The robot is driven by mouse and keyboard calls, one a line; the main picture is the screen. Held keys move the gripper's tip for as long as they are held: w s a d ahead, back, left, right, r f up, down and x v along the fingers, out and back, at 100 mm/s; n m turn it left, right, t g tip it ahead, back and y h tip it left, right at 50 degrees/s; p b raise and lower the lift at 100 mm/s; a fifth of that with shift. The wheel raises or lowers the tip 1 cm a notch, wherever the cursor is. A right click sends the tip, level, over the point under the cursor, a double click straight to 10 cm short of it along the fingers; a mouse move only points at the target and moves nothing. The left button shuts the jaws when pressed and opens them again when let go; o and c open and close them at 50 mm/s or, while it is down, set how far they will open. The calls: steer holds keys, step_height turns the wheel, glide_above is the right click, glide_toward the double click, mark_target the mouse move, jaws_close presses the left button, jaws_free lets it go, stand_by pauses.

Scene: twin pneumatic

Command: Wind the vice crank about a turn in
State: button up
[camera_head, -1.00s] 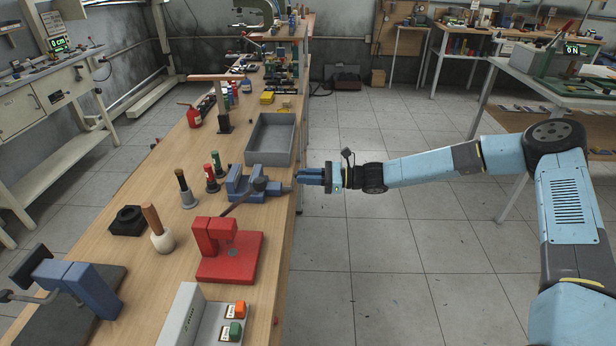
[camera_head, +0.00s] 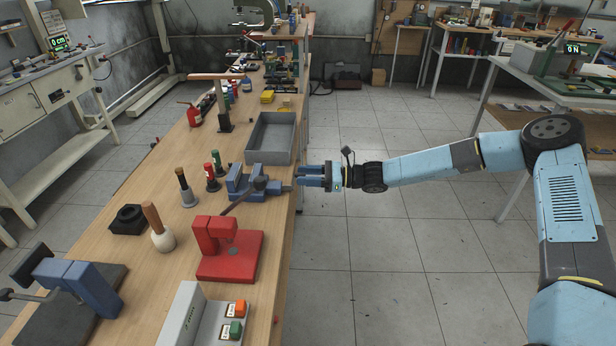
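The blue vice (camera_head: 240,183) stands near the right edge of the wooden bench. A dark spindle end (camera_head: 286,188) points right from it toward the edge. A long dark bar (camera_head: 236,205) slants from the vice's front down to the left; I cannot tell whether this bar is the crank handle. My gripper (camera_head: 299,176) reaches in from the right, its fingers pointing left, close beside the spindle end. The two blue fingers look apart, with nothing clearly seen between them. Whether a finger touches the crank is too small to tell.
A red press (camera_head: 228,250) stands in front of the vice, and a grey tray (camera_head: 271,138) behind it. Several upright tools stand to its left. A second blue clamp device (camera_head: 75,285) is at the lower left. Open floor lies right of the bench under my arm.

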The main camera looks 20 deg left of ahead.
steer(key=v, duration=1.3)
steer(key=shift+d, duration=0.35)
steer(key=shift+w, duration=0.1)
